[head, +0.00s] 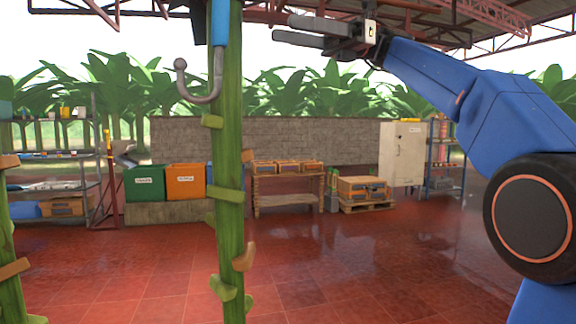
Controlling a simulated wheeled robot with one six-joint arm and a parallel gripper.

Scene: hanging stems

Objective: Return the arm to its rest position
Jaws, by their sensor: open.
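My gripper (300,32) is at the top of the head view, at the end of my blue arm, which reaches in from the right. Its two grey fingers point left and are apart, with nothing between them. A thick green hanging stem (230,150) stands upright just left of the fingertips, with cut stubs along it. The fingertips look apart from the stem in the picture; the depth between them is hard to tell. A grey hook (200,98) with a blue sleeve (220,22) is at the stem's upper part.
Part of another green stem (10,260) is at the left edge. Far back are shelves (45,155), a green bin (145,183), an orange bin (186,181), a wooden table (288,185), crates on a pallet (365,192) and a white cabinet (402,153). The red tiled floor between is clear.

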